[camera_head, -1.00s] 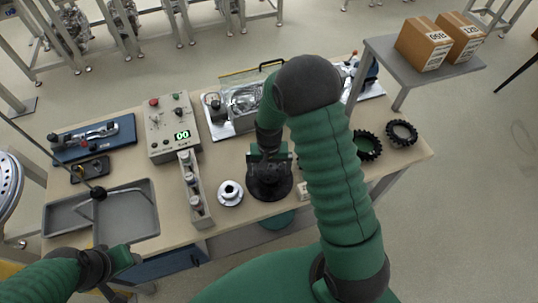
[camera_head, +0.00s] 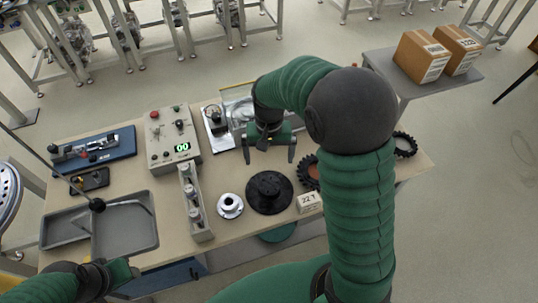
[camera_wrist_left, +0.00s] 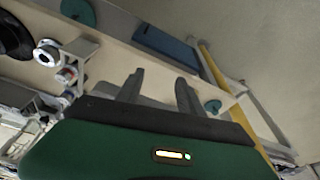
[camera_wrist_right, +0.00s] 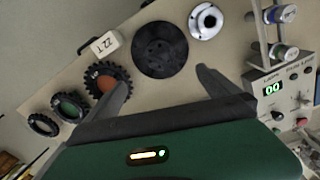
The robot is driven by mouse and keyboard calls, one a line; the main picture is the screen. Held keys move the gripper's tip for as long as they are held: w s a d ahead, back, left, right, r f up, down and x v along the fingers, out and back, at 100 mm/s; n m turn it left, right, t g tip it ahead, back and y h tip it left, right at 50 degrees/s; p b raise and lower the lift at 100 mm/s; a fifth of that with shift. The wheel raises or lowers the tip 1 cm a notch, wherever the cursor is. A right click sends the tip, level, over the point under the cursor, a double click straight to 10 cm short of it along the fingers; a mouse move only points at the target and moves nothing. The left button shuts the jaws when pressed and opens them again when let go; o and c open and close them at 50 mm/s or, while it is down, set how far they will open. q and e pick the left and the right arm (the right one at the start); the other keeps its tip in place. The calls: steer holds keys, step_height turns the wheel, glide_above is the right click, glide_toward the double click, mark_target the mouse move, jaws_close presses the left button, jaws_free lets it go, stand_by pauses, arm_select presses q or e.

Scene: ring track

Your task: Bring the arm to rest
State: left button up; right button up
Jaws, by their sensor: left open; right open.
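My right gripper (camera_head: 269,155) is open and empty above the table, behind the black round base (camera_head: 269,192). It also shows in the right wrist view (camera_wrist_right: 163,80), its two fingers apart with bare table between them. My right arm crosses the right half of the head view and hides part of the table. My left gripper (camera_wrist_left: 160,78) is open and empty in the left wrist view. In the head view its arm is low at the left, beside the grey tray (camera_head: 126,243), and its fingers are hard to make out there.
A control box (camera_head: 173,142) with a green display and a rack of small cylinders (camera_head: 195,205) stand mid-table. A silver flanged part (camera_head: 230,206), a small label block (camera_head: 309,202) and toothed black rings (camera_head: 405,145) lie nearby. Two cartons (camera_head: 422,56) sit on a side shelf.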

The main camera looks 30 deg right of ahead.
stand_by(0.4)
steer(key=s+a+f+n+t, duration=0.1)
steer(key=s+a+n+t, duration=0.1)
steer(key=s+a+n, duration=0.4)
steer(key=s+a, duration=0.1)
steer(key=s, duration=0.2)
steer(key=shift+s+a+f+t, duration=0.2)
steer(key=shift+s+a+t, duration=0.05)
steer(key=shift+a+t, duration=0.05)
steer(key=shift+s, duration=0.15)
steer(key=shift+a, duration=0.1)
